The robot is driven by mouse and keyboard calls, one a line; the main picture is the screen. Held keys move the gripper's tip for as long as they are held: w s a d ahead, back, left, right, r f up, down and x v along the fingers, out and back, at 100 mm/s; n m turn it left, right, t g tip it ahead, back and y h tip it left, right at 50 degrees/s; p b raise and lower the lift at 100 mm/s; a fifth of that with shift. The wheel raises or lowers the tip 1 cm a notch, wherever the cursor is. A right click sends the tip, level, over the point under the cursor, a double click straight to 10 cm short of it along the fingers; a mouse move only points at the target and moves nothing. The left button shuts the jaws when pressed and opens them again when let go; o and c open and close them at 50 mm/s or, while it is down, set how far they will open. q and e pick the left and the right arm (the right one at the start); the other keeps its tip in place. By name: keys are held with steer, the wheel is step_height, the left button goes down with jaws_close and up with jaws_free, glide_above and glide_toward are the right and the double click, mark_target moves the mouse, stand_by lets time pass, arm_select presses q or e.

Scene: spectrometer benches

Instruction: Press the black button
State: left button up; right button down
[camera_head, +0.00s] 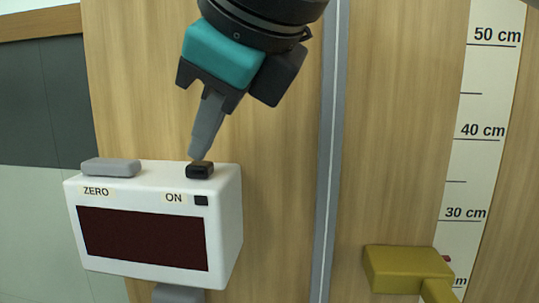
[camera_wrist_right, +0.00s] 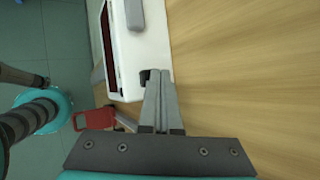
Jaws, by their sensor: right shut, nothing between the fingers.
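The black button (camera_head: 200,170) sits on top of a white box-shaped device (camera_head: 232,215), at its right end behind the ON label. My right gripper (camera_head: 197,157) is shut and empty, pointing down with its fingertips right at the button's top. I cannot tell whether they touch it. In the right wrist view the shut fingertips (camera_wrist_right: 160,72) reach the edge of the white device (camera_wrist_right: 150,50) and partly cover the black button (camera_wrist_right: 144,76). The device's dark display is blank. My left gripper is not in the head view.
A grey ZERO button (camera_head: 111,167) sits at the device's left end. A grey vertical rail (camera_head: 329,150) runs right of it. A mustard-coloured block (camera_head: 405,270) stands by a centimetre scale (camera_head: 480,130). A red object (camera_wrist_right: 97,119) shows in the wrist view.

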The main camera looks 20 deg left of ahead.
mark_target(206, 166)
steer(key=shift+r, duration=0.6)
step_height(206, 166, up, 6)
steer(key=p, duration=0.4)
steer(key=shift+p, duration=0.35)
